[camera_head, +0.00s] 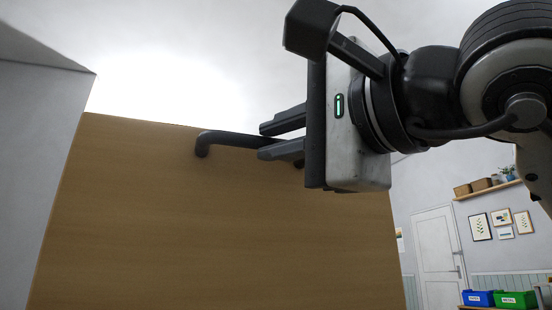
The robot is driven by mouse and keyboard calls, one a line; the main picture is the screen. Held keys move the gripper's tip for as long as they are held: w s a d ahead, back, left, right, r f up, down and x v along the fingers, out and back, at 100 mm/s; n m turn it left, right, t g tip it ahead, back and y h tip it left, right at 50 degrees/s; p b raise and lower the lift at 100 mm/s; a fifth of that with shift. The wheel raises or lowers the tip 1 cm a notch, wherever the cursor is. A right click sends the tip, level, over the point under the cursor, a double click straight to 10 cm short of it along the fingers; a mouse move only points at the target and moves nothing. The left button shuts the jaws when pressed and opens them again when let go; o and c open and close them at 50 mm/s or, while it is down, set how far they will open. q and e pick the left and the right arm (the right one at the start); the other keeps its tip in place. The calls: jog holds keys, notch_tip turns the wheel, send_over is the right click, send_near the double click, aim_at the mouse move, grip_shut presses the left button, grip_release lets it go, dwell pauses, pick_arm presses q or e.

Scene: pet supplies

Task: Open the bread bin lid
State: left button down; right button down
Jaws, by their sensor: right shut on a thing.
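A large flat wooden panel (200,220), which looks like the bread bin lid, fills the lower middle of the head view. A dark bar handle (222,138) is fixed near its upper edge. My right gripper (262,142) comes in from the upper right, with one finger above and one below the handle. It is shut on the handle. The right end of the handle is partly hidden by the gripper. The rest of the bin and what is behind the panel are hidden. My left gripper is not in view.
A grey-white block or wall edge (40,150) stands close at the left of the panel. At the far right are a white door (437,255), framed pictures, a shelf (490,190) with boxes, and blue (478,298) and green (515,300) bins.

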dwell(0.4)
jog(key=c, duration=1.4)
grip_release()
jog(key=shift+s, duration=0.1)
